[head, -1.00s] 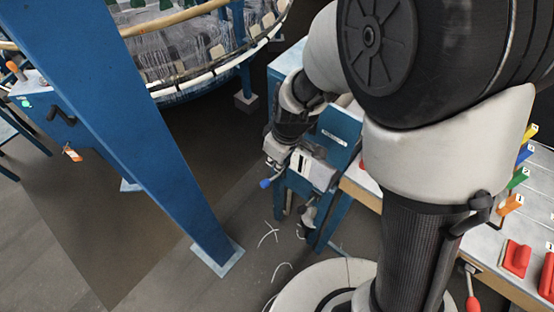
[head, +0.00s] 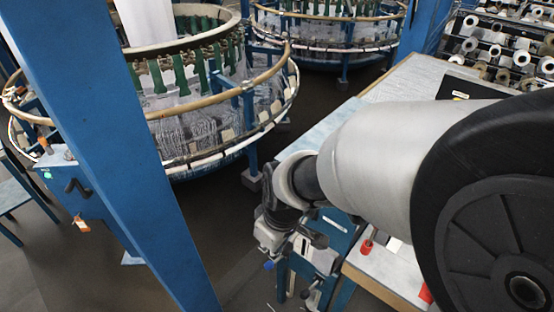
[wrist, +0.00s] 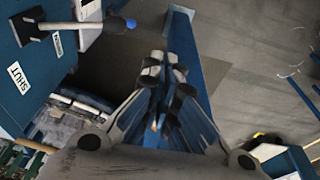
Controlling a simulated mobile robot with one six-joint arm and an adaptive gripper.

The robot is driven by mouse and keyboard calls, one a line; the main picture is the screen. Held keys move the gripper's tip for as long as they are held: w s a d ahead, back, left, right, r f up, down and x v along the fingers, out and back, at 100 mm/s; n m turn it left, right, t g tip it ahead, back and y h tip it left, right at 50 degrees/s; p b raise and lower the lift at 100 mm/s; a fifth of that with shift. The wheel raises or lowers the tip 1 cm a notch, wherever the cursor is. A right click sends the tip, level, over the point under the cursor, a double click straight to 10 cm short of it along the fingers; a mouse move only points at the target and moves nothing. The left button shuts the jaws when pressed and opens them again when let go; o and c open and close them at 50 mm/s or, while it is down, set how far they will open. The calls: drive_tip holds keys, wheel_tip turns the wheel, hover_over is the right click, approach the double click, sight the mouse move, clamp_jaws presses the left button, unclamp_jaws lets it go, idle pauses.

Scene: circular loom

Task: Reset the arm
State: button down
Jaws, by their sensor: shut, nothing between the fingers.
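My arm reaches in from the right of the head view (head: 400,145), its large grey link and black round joint cover in front. Its dark wrist (head: 285,205) hangs at the near end of the blue cabinet.
A blue frame post (head: 110,150) stands left of the arm. The circular loom (head: 220,125) stands behind. A bench (head: 385,275) lies under the arm.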

drive_tip(key=s+d+r+m+t+b, duration=0.1)
drive_tip(key=s+d+r+m, duration=0.4)
drive_tip(key=d, duration=0.3)
drive_tip(key=s+d+r+m+t+h+b, duration=0.1)
drive_tip(key=s+d+r+m+t+b, duration=0.1)
drive_tip(key=s+d+r+m, duration=0.3)
drive_tip(key=s+d, duration=0.2)
drive_tip(key=d, duration=0.1)
drive_tip(key=shift+s+d+r+h, duration=0.3)
drive_tip(key=shift+s+d+r, duration=0.05)
drive_tip(key=shift+s, duration=0.05)
drive_tip(key=shift+d+m, duration=0.1)
drive_tip(key=shift+m, duration=0.2)
